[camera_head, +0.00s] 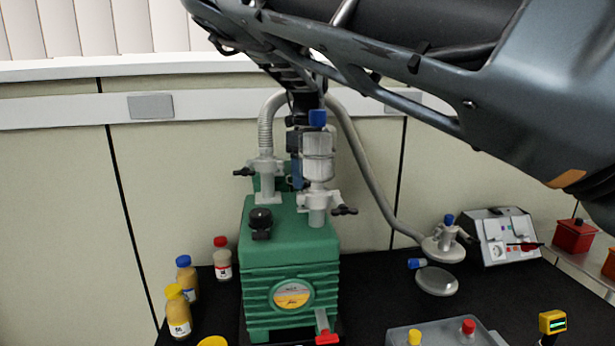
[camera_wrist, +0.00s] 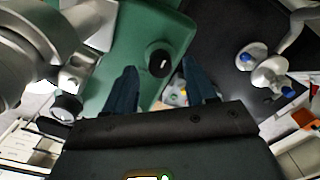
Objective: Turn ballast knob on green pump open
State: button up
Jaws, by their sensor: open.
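The green pump (camera_head: 290,250) stands on the dark bench in the head view, and its green top (camera_wrist: 115,60) fills much of the wrist view. The black ballast knob (camera_head: 261,218) sits on the pump's top, toward the front left. In the wrist view the round knob (camera_wrist: 158,58) shows a short white mark on its face. My gripper (camera_wrist: 159,72) is open and empty, with the knob showing between and just beyond its two dark blue fingertips. Contact cannot be seen. In the head view my gripper (camera_head: 297,180) is mostly hidden behind the clear vessel on the pump.
The clear vessel (camera_head: 318,157) and a grey hose (camera_head: 367,165) rise from the pump, close to my arm. Several capped bottles (camera_head: 187,278) stand left of the pump. A metal flange fitting (camera_head: 445,240) and a grey control box (camera_head: 497,232) are to the right.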

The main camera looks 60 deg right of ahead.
jog(key=shift+f, duration=0.75)
jog(key=shift+c, duration=0.5)
grip_shut()
